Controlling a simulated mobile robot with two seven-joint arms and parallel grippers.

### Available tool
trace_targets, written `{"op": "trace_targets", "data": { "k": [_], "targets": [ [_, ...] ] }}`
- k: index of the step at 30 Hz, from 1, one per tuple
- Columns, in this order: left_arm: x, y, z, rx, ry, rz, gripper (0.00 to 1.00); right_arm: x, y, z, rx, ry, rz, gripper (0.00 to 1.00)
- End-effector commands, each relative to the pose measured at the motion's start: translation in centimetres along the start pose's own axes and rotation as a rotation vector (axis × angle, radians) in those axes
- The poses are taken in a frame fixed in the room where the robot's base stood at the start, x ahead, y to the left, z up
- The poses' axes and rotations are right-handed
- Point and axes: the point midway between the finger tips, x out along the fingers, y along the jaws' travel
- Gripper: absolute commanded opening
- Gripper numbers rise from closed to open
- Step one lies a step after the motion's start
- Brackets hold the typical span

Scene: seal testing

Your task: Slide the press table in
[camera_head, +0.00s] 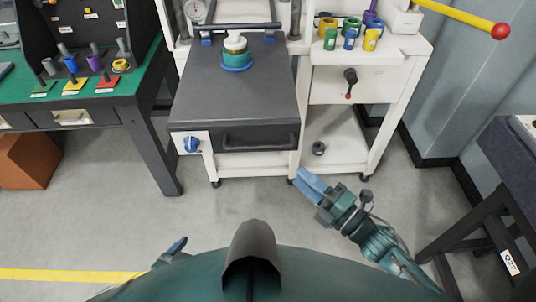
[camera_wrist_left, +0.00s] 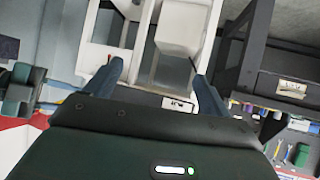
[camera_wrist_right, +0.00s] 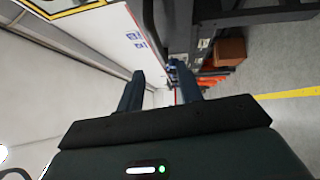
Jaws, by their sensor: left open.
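The press table (camera_head: 235,105) is a dark grey slab on a white wheeled frame, with a dark bar handle (camera_head: 260,141) on its front face. A round stack with a teal and blue base and white top (camera_head: 235,50) stands near the back of the slab. My right gripper (camera_head: 304,184) is in front of the frame, below and right of the handle, touching nothing visible; its fingers are apart and empty in the right wrist view (camera_wrist_right: 160,75). My left gripper (camera_head: 177,247) shows only as a fingertip low in the head view; its fingers are wide apart and empty in the left wrist view (camera_wrist_left: 158,75).
A green-topped bench (camera_head: 140,90) with coloured parts stands left of the press. A white cart (camera_head: 375,85) with several coloured cylinders and a red-tipped lever (camera_head: 350,83) stands right. A dark table (camera_head: 510,165) is at the far right. The floor in front of the press is clear.

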Motion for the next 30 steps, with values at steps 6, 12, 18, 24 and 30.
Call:
{"op": "trace_targets", "data": {
  "k": [6,12,18,24,30],
  "targets": [
    [-0.1,0.0,-0.2,0.0,0.003,0.001,0.82,0.9,0.2,-0.2,-0.068,0.038,0.018,0.36],
    [-0.3,0.0,-0.4,0.0,-0.002,-0.001,0.82,3.5,0.5,-0.3,-0.065,0.036,0.019,0.36],
    [-0.5,-0.3,-0.2,0.0,-0.016,-0.007,0.82,6.9,0.5,-0.4,-0.062,0.035,0.018,0.36],
    [-0.6,-0.4,0.3,-0.005,-0.035,-0.013,0.82,10.2,0.4,-0.5,-0.061,0.035,0.016,0.36],
    [-0.6,-0.5,0.3,-0.009,-0.039,-0.018,0.82,12.4,0.3,-0.6,-0.061,0.034,0.015,0.36]
  ]
}}
